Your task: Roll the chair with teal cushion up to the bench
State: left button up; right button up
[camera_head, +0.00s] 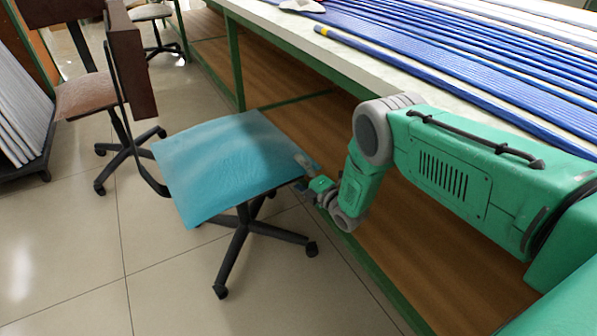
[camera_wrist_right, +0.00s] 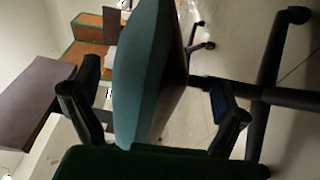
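The chair with the teal cushion (camera_head: 215,160) stands on the tiled floor beside the bench (camera_head: 300,50), with its dark brown backrest (camera_head: 131,60) at the left, away from the bench. Its black wheeled base (camera_head: 240,240) shows below. My right gripper (camera_head: 304,174) is at the cushion's right edge, on the bench side. In the right wrist view, the teal cushion (camera_wrist_right: 145,75) lies between the two spread fingers of the right gripper (camera_wrist_right: 153,78), with gaps visible on both sides. Whether a finger touches it is unclear. My left gripper is not in view.
Blue rods (camera_head: 430,50) lie on the bench top, above a wooden lower shelf (camera_head: 310,125) and green legs. Another chair with a brownish-pink seat (camera_head: 92,95) stands close behind at left. A rack of pale panels (camera_head: 20,110) is farther left. The front-left floor is clear.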

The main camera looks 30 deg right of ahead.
jog(key=shift+d, duration=0.15)
jog(key=shift+s, duration=0.15)
jog(key=v, duration=1.1)
jog(key=shift+s, duration=0.3)
jog(key=shift+d+f, duration=0.1)
jog(key=shift+f, duration=0.1)
